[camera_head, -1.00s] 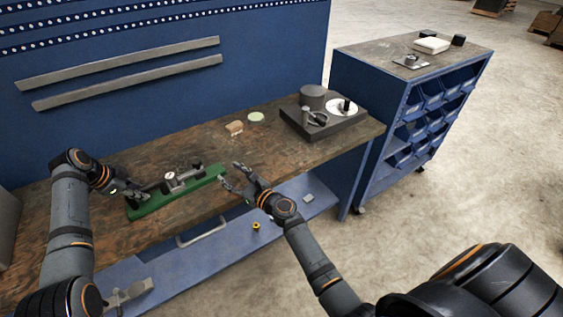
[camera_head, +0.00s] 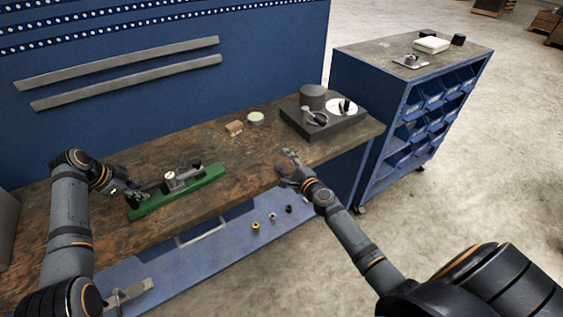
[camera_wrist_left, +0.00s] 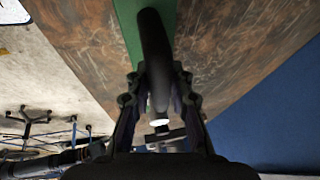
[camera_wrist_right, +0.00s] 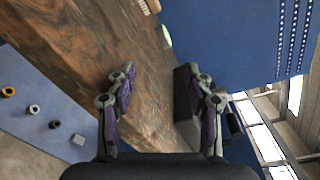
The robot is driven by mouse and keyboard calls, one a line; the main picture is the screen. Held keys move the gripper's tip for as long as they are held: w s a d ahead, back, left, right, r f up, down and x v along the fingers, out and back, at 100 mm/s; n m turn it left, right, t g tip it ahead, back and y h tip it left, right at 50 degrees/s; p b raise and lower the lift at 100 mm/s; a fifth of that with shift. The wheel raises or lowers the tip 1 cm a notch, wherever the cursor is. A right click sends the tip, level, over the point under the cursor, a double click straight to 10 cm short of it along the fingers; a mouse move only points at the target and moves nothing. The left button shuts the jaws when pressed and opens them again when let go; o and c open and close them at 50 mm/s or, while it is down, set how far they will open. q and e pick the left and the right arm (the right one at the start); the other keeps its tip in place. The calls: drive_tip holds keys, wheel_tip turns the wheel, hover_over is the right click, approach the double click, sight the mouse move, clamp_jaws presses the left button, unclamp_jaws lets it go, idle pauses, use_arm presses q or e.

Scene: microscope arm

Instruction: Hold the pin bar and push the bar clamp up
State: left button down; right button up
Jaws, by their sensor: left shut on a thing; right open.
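The green base (camera_head: 178,191) lies on the bench near its front edge, with a grey metal assembly (camera_head: 181,178) on it. A small dark knob (camera_head: 196,164) stands at the assembly's right end. My left gripper (camera_head: 138,193) is at the left end of the base. In the left wrist view its fingers are shut on a dark rounded bar (camera_wrist_left: 155,50), which looks like the pin bar. I cannot tell which part is the bar clamp. My right gripper (camera_head: 290,162) is open and empty, apart from the base to its right, over the bench near the front edge.
A dark plate (camera_head: 325,120) with a cylinder and a white disc stands at the bench's right end. A small wooden block (camera_head: 234,128) and a pale green round thing (camera_head: 256,118) lie behind. Small rings (camera_head: 256,226) lie on the lower blue surface.

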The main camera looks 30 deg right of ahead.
drive_tip(key=c, duration=0.5)
drive_tip(key=shift+w+a+y, duration=0.1)
drive_tip(key=shift+a+y, duration=0.15)
drive_tip(key=shift+y, duration=0.05)
drive_tip(key=shift+c, duration=1.2)
drive_tip(key=a+n+y, duration=0.2)
drive_tip(key=a+n, duration=0.1)
drive_tip(key=w+a+n+g+y, duration=0.1)
drive_tip(key=shift+a+r+n+y, duration=0.2)
drive_tip(key=shift+a+n+y, duration=0.1)
drive_tip(key=shift+a, duration=0.1)
clamp_jaws()
drive_tip(key=a+n+y, duration=0.2)
drive_tip(key=a+r+n+g+y, duration=0.1)
drive_tip(key=a+n+y, duration=0.1)
drive_tip(key=a+n, duration=0.1)
drive_tip(key=s+a+r+n+g+y, duration=0.1)
drive_tip(key=a+n+y, duration=0.1)
drive_tip(key=a+n, duration=0.1)
drive_tip(key=shift+r, duration=0.2)
